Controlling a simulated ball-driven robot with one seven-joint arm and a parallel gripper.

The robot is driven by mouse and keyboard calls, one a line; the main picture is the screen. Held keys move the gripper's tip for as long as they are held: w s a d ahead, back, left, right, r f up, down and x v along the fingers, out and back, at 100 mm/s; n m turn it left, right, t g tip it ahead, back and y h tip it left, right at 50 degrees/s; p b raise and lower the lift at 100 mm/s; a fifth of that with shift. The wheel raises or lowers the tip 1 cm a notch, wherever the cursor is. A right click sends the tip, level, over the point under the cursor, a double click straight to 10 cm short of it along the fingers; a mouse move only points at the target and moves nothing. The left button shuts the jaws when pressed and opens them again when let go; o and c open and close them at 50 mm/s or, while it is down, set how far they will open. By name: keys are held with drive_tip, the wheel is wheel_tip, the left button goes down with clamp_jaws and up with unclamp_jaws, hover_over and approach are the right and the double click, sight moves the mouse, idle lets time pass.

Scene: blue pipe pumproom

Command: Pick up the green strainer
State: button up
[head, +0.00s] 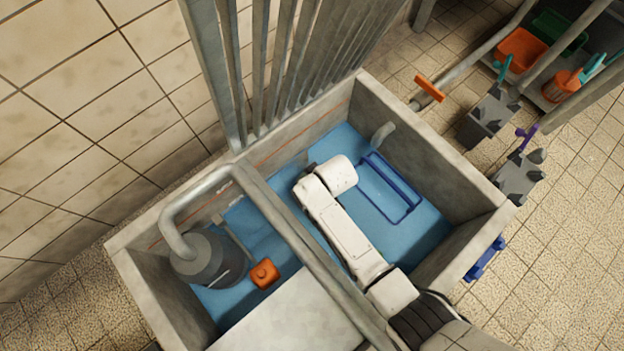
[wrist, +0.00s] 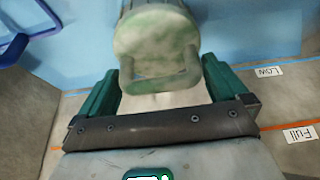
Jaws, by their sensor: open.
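In the wrist view a pale, green-mottled round piece (wrist: 155,45), which looks like the green strainer, lies in front of my gripper. It has a rounded end and a lip or loop at its near side. The two dark green fingers of my gripper (wrist: 159,88) stand open on either side of it. I cannot tell whether they touch it. In the head view my white arm reaches down into the basin and hides both fingers and strainer.
The concrete basin (head: 455,165) holds blue water (head: 335,140). A blue frame (head: 388,188) lies right of my arm. A grey pump (head: 208,262) and an orange float (head: 264,274) are at left. A grey pipe (head: 290,235) crosses above the basin. Bars (head: 290,70) stand behind.

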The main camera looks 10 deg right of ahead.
drive_tip(key=c, duration=1.2)
drive_tip(key=shift+r, duration=0.1)
drive_tip(key=shift+r, duration=0.1)
